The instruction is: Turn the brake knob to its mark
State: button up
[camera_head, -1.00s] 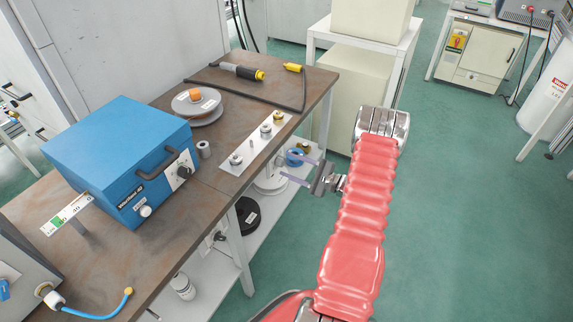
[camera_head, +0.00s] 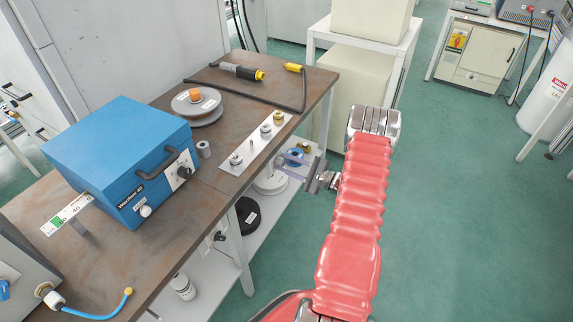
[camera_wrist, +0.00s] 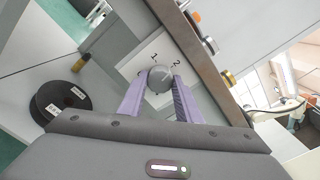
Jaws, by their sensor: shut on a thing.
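The brake knob (camera_wrist: 160,79) is a round grey knob on a pale plate (camera_wrist: 150,52) with the printed figures 1 and 2, seen in the wrist view. A pale line on its face seems to slant toward the 2; the exact mark is too small to tell. My gripper (camera_wrist: 160,83) has its two lilac fingers on either side of the knob, shut on it. In the head view my gripper (camera_head: 297,160) reaches left below the bench's right edge. I cannot make out the knob there.
A black disc (camera_head: 247,215) lies on the lower shelf. The green floor at right is clear.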

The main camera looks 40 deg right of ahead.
jog(key=shift+c, duration=1)
jog(key=shift+m, duration=1)
jog(key=shift+a, duration=0.1)
jog(key=o, duration=1.1)
jog(key=shift+c, duration=0.2)
jog(key=shift+s, duration=0.1)
